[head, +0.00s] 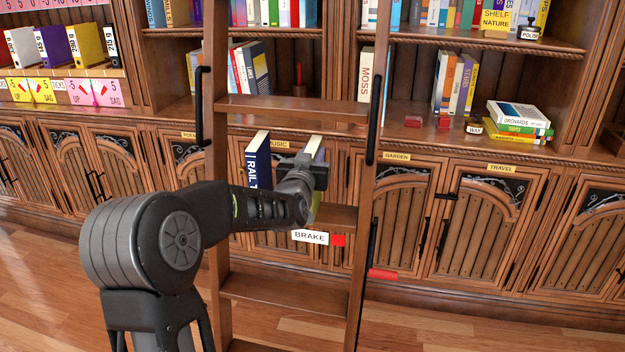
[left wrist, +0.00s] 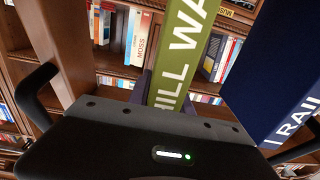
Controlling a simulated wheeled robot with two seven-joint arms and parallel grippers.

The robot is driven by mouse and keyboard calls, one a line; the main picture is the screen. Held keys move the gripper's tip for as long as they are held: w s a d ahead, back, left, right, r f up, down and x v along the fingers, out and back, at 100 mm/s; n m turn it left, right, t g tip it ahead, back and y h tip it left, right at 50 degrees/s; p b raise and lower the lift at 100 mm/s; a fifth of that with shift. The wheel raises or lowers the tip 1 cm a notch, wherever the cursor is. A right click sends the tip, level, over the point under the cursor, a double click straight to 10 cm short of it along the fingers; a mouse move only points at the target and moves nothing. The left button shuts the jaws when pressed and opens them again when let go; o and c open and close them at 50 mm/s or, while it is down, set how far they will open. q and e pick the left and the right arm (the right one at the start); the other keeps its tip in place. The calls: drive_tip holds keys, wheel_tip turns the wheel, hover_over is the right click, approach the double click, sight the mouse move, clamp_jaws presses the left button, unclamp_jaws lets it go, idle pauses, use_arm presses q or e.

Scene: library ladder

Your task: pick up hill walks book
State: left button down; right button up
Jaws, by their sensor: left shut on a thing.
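The hill walks book is green with white spine letters reading "HILL WA" in the left wrist view (left wrist: 187,45). In the head view it stands upright on a ladder step, mostly hidden behind my gripper; its pale top (head: 314,146) shows above the gripper. My left gripper (head: 312,178) is shut on this book, at its spine. The fingertips are largely hidden. A dark blue book with "RAIL" on its spine (head: 259,162) stands just to the left on the same step, and it shows close on the right in the left wrist view (left wrist: 275,75). My right gripper is not in view.
The wooden ladder (head: 290,108) stands before the bookcase, with dark handles on its rails. A "BRAKE" label (head: 310,237) with a red block is below the books. A stack of books (head: 518,119) lies on the counter at right. The floor (head: 50,285) at left is clear.

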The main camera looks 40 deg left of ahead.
sight(312, 145)
use_arm(q)
drive_tip(key=shift+r, duration=0.15)
drive_tip(key=shift+r, duration=0.75)
wheel_tip(312, 145, up, 2)
drive_tip(key=v, duration=1.8)
drive_tip(key=shift+f, duration=0.1)
